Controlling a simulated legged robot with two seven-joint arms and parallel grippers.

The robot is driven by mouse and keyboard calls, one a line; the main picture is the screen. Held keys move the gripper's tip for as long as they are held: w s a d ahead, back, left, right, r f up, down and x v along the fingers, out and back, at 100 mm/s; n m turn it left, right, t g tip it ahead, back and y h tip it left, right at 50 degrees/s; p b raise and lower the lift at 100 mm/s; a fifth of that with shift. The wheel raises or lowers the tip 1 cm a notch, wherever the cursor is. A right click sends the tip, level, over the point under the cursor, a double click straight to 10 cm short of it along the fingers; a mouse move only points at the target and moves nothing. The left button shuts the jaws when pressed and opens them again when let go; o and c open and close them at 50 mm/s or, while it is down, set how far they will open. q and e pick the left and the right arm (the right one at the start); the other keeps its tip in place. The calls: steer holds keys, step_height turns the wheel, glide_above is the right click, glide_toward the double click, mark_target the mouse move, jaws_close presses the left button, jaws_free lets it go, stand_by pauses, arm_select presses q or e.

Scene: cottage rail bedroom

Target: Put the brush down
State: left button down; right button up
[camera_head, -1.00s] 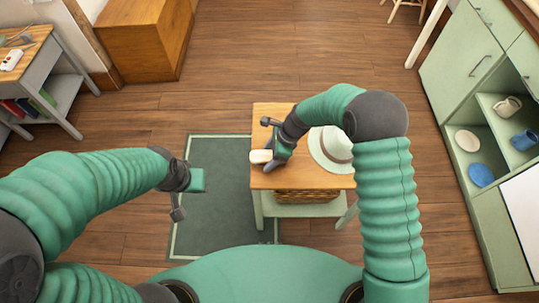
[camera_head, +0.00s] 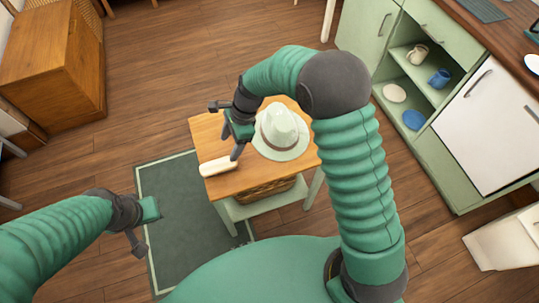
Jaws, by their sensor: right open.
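The brush (camera_head: 217,167), a pale cream bar, lies on the near left corner of the small wooden table (camera_head: 208,130). My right gripper (camera_head: 238,148) is open above the table, just to the right of the brush's end. It looks apart from the brush, but its exact height is hard to judge. My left gripper (camera_head: 143,229) is out over the green rug, left of the table, with nothing visible in it; its jaw opening is not clear.
A pale hat with a grey band (camera_head: 281,132) takes up the table's right part. A wicker basket (camera_head: 265,189) sits beneath. The green rug (camera_head: 190,240) lies to the left. A green cabinet (camera_head: 447,175) with dishes stands at the right, a wooden chest (camera_head: 50,65) at the far left.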

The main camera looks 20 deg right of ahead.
steer(key=s+d+r+n+t+h, duration=0.1)
steer(key=s+d+r+n+h, duration=0.15)
steer(key=s+d+n, duration=0.55)
steer(key=s+d+r+n+t+h, duration=0.25)
steer(key=s+d+n, duration=0.35)
steer(key=s+n, duration=0.3)
step_height(320, 180, up, 11)
steer(key=p, duration=1)
steer(key=shift+w+d+f+g+y+p, duration=0.15)
steer(key=shift+w+f+g+y+p, duration=0.05)
steer(key=shift+g+y+p, duration=0.2)
